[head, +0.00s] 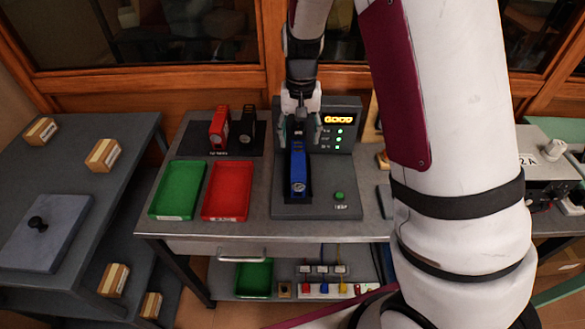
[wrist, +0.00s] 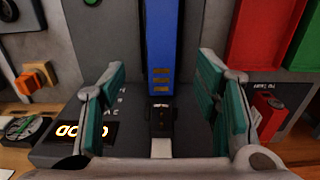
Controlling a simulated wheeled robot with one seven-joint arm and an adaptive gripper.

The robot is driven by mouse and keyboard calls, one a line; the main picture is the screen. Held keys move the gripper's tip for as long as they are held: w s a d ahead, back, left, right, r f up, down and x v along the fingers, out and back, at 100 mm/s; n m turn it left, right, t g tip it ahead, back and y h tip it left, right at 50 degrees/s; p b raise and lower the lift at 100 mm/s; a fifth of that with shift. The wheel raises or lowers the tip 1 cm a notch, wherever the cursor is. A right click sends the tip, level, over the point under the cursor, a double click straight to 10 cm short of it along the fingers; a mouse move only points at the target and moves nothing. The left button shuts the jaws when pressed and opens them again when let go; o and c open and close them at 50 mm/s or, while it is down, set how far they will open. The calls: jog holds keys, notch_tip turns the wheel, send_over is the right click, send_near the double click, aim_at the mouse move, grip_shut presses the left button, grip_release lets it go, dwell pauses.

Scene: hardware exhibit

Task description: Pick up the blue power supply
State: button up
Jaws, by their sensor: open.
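The blue power supply (head: 298,168) is a narrow blue block lying in a slot of the dark grey test station (head: 262,205). In the wrist view the blue power supply (wrist: 161,45) runs away from me between the fingertips, with gold contacts at its near end. My gripper (head: 300,130) is above the far end of the slot, fingers pointing down. In the wrist view my gripper (wrist: 165,95) is open, with one finger on each side of the slot line and nothing held. I cannot tell how high the fingertips are above the block.
The station's display (head: 339,119) reads GOOD beside green lights. A green tray (head: 178,190) and a red tray (head: 228,190) lie left of the station. A red unit (head: 219,128) and a black unit (head: 247,126) stand behind them. My arm covers the right side.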

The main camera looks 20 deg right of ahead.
aim_at(299, 160)
notch_tip(299, 160, down, 7)
jog(key=shift+f, duration=0.1)
jog(key=shift+w+f+p, duration=0.2)
jog(key=shift+f+p, duration=0.35)
jog(key=shift+f, duration=2.4)
grip_shut()
